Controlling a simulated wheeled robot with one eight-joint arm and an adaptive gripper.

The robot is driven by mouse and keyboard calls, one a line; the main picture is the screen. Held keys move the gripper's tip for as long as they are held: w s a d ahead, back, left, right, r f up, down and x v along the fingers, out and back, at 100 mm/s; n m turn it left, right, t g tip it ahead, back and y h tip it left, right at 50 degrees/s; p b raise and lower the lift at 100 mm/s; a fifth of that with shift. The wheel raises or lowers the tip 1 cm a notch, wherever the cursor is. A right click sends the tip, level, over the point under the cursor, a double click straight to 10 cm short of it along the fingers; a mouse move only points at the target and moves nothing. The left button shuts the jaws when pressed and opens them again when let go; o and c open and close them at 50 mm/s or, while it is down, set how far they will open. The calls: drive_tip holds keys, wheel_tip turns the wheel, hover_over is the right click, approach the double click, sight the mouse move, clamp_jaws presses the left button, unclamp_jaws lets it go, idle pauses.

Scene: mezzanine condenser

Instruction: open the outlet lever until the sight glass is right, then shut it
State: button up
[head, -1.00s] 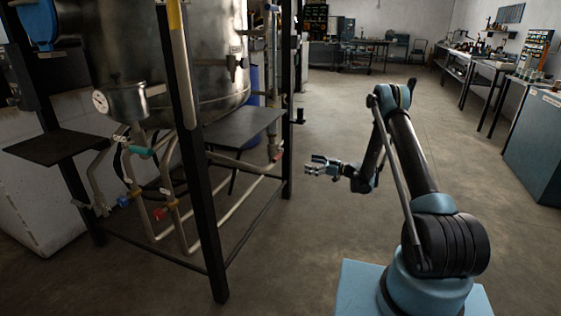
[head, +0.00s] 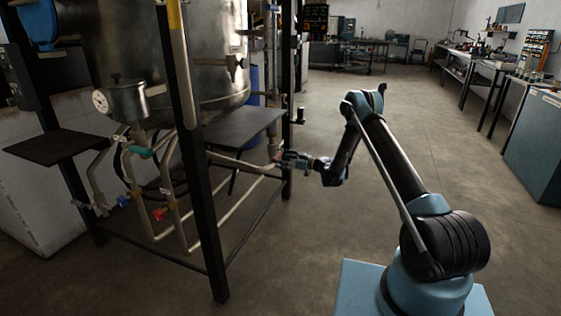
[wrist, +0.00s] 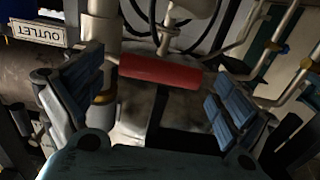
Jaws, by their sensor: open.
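The outlet lever's red handle (wrist: 160,71) lies across the upper middle of the wrist view, between the two blue-padded fingers of my gripper (wrist: 152,97). The gripper is open, with visible gaps between the handle and both pads. A label reading OUTLET (wrist: 39,33), turned over in this view, sits at the upper left. In the head view my gripper (head: 291,160) is at the right post of the frame, by the pipe end under the tank, and largely hides the lever. I cannot clearly make out the sight glass or its level.
The metal tank (head: 210,60) stands in a black frame (head: 205,220). A dark shelf plate (head: 240,127) lies just left of my gripper. Other valves with teal (head: 141,152), blue (head: 123,201) and red (head: 160,213) handles are at the left. The floor to the right is open.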

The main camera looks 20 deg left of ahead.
drive_tip(key=shift+a, duration=0.7)
drive_tip(key=shift+c, duration=0.6)
